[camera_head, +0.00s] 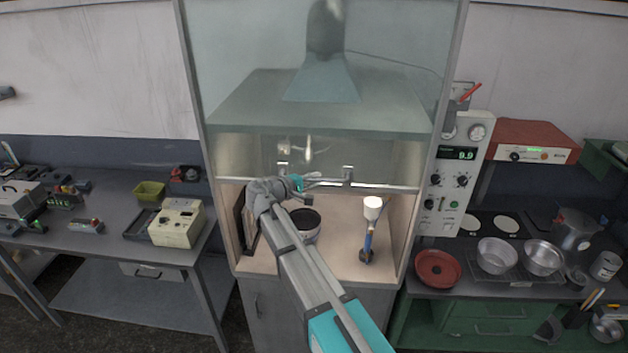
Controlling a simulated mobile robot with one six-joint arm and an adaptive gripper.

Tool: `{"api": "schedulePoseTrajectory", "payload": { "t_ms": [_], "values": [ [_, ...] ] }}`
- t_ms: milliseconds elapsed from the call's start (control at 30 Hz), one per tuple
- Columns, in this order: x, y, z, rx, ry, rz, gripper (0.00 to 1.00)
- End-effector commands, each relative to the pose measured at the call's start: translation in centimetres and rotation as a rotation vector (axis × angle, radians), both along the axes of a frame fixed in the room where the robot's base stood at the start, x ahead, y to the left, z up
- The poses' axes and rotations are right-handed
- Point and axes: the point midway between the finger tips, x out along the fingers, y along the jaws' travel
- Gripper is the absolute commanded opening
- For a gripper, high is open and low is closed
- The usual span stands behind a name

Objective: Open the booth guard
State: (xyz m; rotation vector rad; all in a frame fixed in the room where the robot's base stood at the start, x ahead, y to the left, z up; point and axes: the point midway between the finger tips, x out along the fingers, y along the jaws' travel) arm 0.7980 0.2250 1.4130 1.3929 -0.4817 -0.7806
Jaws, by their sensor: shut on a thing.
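The booth guard (240,108) is a large clear pane in a grey frame. Its lower edge is a horizontal bar (385,188), which stands well above the booth floor (333,262) and leaves an opening below. My gripper (303,183) is at the bar, left of that handle, and is shut on the guard's handle area. The arm and wrist cover part of the bar, and the exact contact of the fingers is too small to see.
Inside the booth are a dark pan (305,222), partly behind my arm, and a blue-handled tool with a white top (372,207). A control panel (458,180) stands right of the booth. Side tables hold a yellowish device (177,222), a red pan (437,268) and metal bowls (497,255).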

Motion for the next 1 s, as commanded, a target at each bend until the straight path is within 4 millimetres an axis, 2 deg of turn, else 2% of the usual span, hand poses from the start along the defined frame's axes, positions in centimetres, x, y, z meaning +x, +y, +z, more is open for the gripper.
{"api": "schedulePoseTrajectory", "payload": {
  "t_ms": [33, 133, 600, 633, 800, 1000],
  "values": [
    [0.03, 0.01, 0.72, -0.001, -0.001, 0.0, 0.0],
    [0.02, 0.01, 1.06, -0.001, -0.001, 0.0, 0.0],
    [0.01, 0.0, 1.16, -0.001, -0.001, 0.0, 0.0],
    [0.01, 0.0, 1.16, 0.0, 0.0, 0.0, 0.2],
    [0.01, 0.0, 1.16, 0.0, 0.0, 0.0, 0.52],
    [0.0, -0.01, 1.15, 0.0, 0.0, 0.0, 0.54]
  ]
}}
